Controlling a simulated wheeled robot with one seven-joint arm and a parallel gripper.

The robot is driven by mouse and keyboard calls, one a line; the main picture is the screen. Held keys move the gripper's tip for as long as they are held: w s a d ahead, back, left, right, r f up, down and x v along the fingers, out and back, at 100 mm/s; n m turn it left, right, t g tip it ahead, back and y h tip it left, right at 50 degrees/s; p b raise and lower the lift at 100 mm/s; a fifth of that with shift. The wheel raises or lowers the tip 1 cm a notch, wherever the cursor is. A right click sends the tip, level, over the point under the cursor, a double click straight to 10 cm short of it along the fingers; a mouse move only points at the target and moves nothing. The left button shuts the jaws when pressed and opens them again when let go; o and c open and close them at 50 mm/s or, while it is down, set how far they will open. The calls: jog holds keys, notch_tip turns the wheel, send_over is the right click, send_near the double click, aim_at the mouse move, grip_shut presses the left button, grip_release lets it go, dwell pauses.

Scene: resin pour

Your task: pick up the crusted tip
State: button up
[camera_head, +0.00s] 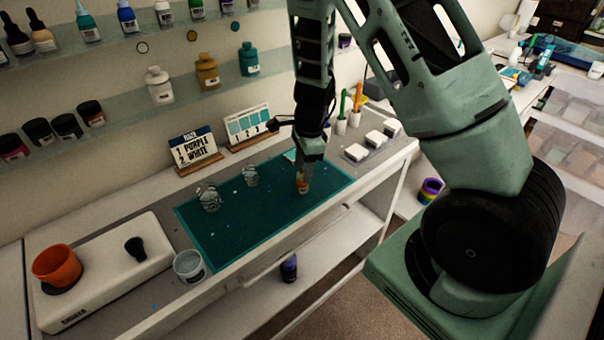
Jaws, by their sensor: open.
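My gripper (309,158) points down over the right part of a teal mat (250,222) on the workbench. A small object with orange and pale parts (302,184) stands on the mat directly below the gripper; it may bear the crusted tip, but it is too small to tell. The jaws are open around or just above its top; I cannot tell which. The gripper partly hides this object.
Two clear cups (208,198) stand on the mat, left of the gripper. Label cards (195,147) stand behind it. White blocks (357,152) lie to the right. An orange cup (57,265) and a black piece (135,249) sit on a white device (105,275).

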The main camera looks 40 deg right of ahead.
jog(key=shift+f, duration=0.45)
jog(key=shift+c, duration=0.3)
jog(key=c, duration=1)
jog(key=shift+r+p, duration=1.8)
jog(key=shift+r, duration=4.75)
